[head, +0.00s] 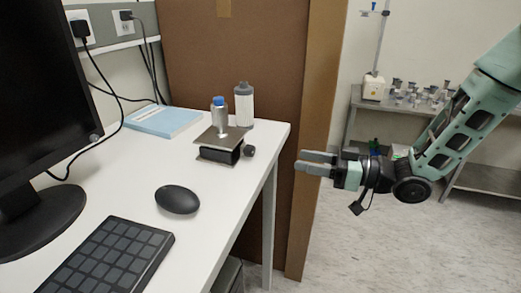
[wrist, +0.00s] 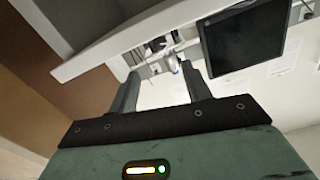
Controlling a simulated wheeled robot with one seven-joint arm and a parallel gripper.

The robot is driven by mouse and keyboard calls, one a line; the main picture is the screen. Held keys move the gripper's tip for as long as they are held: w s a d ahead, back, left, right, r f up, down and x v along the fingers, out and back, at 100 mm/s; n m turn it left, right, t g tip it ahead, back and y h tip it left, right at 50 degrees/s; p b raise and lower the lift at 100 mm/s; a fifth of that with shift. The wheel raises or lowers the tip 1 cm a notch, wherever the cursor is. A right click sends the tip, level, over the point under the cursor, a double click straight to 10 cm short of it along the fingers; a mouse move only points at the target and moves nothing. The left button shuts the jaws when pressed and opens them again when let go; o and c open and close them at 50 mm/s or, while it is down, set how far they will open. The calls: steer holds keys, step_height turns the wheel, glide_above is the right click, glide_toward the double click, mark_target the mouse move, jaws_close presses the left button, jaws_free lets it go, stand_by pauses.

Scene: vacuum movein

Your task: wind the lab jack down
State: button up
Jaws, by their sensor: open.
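The lab jack (head: 222,146) stands near the right edge of the white desk, with a flat plate on top and a dark body below. Its round dark knob (head: 249,151) sticks out on the right side. A small bottle with a blue cap (head: 219,113) stands on the plate. My gripper (head: 318,163) is open and empty, off the desk to the right of the jack, with its fingers pointing left towards it. In the wrist view the two fingers (wrist: 162,92) are apart, and the jack area beyond them is small and hard to make out.
A white bottle with a grey cap (head: 243,104) stands just behind the jack. A blue book (head: 163,121), a mouse (head: 177,199), a keyboard (head: 107,260) and a monitor (head: 40,110) are on the desk (head: 140,180). A brown panel (head: 240,50) rises behind the desk.

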mark_target(254, 151)
steer(key=p+x, duration=0.1)
steer(key=x, duration=1)
steer(key=shift+w+a, duration=0.1)
steer(key=shift+a, duration=0.3)
steer(key=c, duration=1)
steer(key=shift+f+n+b, duration=0.25)
steer(key=shift+n+b, duration=0.05)
steer(key=shift+b, duration=0.25)
steer(key=shift+f+n+b, duration=0.1)
steer(key=shift+n+b, duration=0.9)
steer(key=shift+b, duration=0.25)
steer(key=shift+r+n+b, duration=0.25)
steer(key=shift+n+b, duration=0.55)
steer(key=shift+n, duration=0.2)
steer(key=o, duration=1)
